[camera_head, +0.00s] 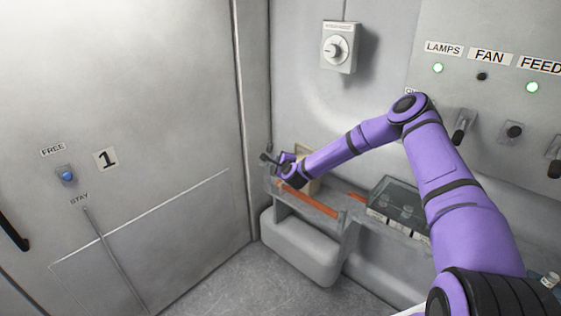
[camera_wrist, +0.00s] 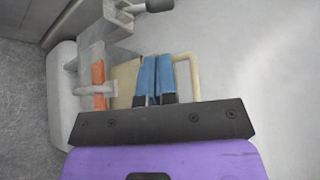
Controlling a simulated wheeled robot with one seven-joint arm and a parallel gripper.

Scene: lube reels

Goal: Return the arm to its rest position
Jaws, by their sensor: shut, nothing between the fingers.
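My purple arm reaches from the lower right across the middle of the head view. My gripper (camera_head: 280,158) is at its far end, near the corner above the shelf at the back wall. In the wrist view my gripper (camera_wrist: 158,98) shows two blue fingers close together, shut with nothing between them. A tan piece (camera_wrist: 126,82) lies behind or beside the fingers in that view. I cannot tell whether the fingers touch it.
A shelf (camera_head: 327,200) with an orange strip (camera_head: 308,203) runs along the wall below my gripper. A dark clear-lidded box (camera_head: 394,203) stands right of it. A dial box (camera_head: 339,47) and a switch panel (camera_head: 487,98) are on the wall. Open floor (camera_head: 225,285) lies left.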

